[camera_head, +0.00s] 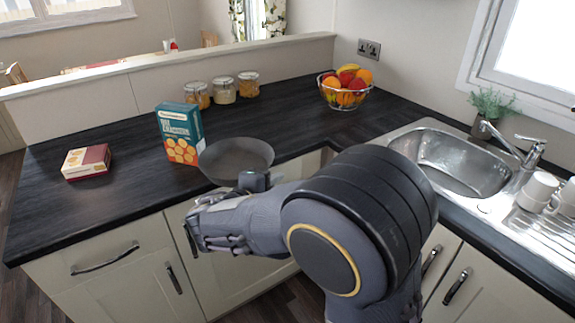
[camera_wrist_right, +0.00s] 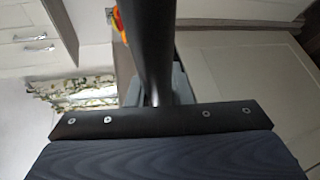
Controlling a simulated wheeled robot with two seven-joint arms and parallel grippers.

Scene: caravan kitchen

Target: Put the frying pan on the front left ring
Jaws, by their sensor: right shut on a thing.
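The dark frying pan (camera_head: 236,156) is in the head view, above the front edge of the counter, in front of a teal cracker box. My right gripper (camera_head: 208,202) is just below and in front of it, shut on the pan's handle. In the right wrist view the black handle (camera_wrist_right: 152,45) runs up from between the fingers, and the pan's bowl is not clear there. My right arm hides part of the counter front. My left gripper is not in view. No cooker ring can be seen in these frames.
The dark worktop (camera_head: 100,220) holds the cracker box (camera_head: 180,135), a small red and cream box (camera_head: 86,162), several jars (camera_head: 223,89) and a fruit bowl (camera_head: 345,88). A sink (camera_head: 450,160) and white mugs (camera_head: 538,190) are at right. The worktop's left front is clear.

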